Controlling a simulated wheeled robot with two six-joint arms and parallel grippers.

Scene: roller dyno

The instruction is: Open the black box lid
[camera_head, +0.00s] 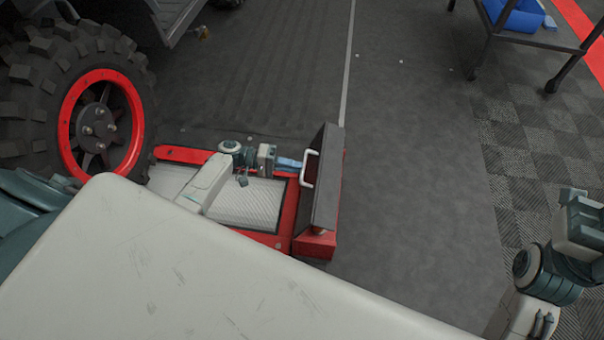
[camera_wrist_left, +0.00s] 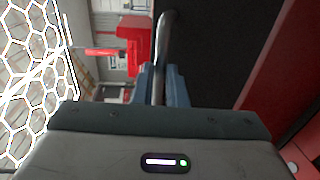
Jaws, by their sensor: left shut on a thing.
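The black lid (camera_head: 328,185) stands raised, nearly upright, at the right end of a red-framed roller unit (camera_head: 285,215). Its pale bar handle (camera_head: 308,168) is on the side facing my left arm. My left gripper (camera_head: 291,163) reaches it from the left, with blue fingers shut on the handle. In the left wrist view the fingers (camera_wrist_left: 160,85) close around the metal handle bar (camera_wrist_left: 165,45), and the dark lid (camera_wrist_left: 215,45) fills the area to the right. My right arm shows at the lower right, but its fingertips cannot be made out.
A large tyre with a red rim (camera_head: 100,120) stands at the left by the rollers. A dark cart (camera_head: 535,45) with a blue bin (camera_head: 515,14) is at the upper right. The grey floor (camera_head: 420,170) right of the lid is clear.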

